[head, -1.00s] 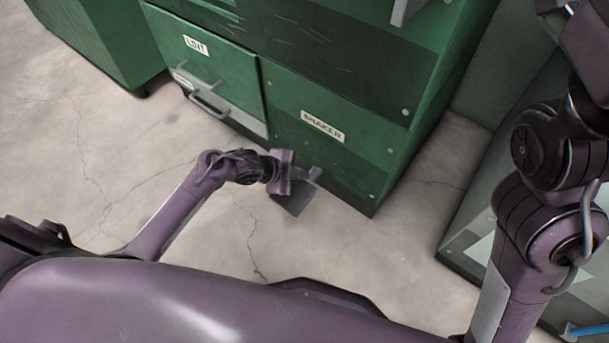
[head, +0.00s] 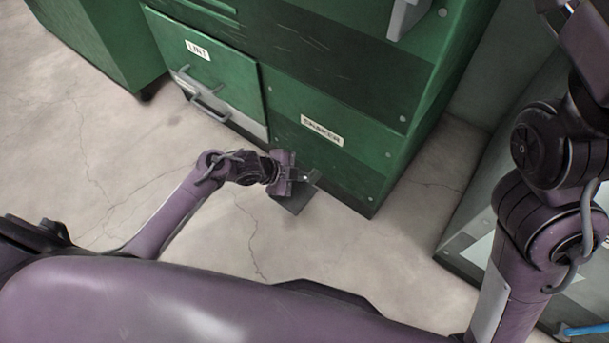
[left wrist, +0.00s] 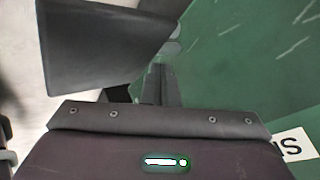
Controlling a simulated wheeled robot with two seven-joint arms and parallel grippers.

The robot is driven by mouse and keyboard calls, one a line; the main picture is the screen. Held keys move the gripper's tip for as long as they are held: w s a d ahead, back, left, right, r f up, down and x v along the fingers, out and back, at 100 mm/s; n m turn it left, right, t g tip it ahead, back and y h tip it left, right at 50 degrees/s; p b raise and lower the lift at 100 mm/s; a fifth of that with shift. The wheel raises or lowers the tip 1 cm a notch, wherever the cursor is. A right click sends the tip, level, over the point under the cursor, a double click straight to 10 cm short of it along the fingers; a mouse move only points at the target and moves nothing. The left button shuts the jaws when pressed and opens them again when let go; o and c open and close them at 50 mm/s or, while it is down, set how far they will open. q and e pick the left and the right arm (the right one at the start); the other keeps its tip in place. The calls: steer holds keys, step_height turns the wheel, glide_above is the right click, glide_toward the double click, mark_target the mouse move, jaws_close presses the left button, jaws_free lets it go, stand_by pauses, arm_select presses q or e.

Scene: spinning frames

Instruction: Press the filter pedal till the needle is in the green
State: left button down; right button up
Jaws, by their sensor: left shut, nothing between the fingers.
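The filter pedal, a flat dark grey plate (head: 294,204), sticks out low at the front of the green machine (head: 340,165), below the panel marked SHAKER. My left gripper (head: 308,178) is shut and empty, just above the pedal's machine-side part. In the left wrist view the pedal (left wrist: 95,45) fills the upper left, and the shut fingers (left wrist: 160,85) lie beside its edge. I cannot tell whether they touch it. No gauge, needle or green zone shows. My right arm stands at the right of the head view; its gripper is not clearly visible.
A drawer front marked LINT (head: 205,70) with grey handles is left of the SHAKER panel. A grey cabinet (head: 470,235) stands at the right. A blue item (head: 585,330) lies at the lower right. The cracked concrete floor (head: 180,150) is clear around the pedal.

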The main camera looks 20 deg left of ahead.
arm_select(q)
steer(key=shift+r, duration=0.5)
steer(key=shift+w+r, duration=0.1)
steer(key=shift+r, duration=0.05)
step_height(320, 180, up, 5)
steer(key=p, duration=0.5)
steer(key=shift+p, duration=0.35)
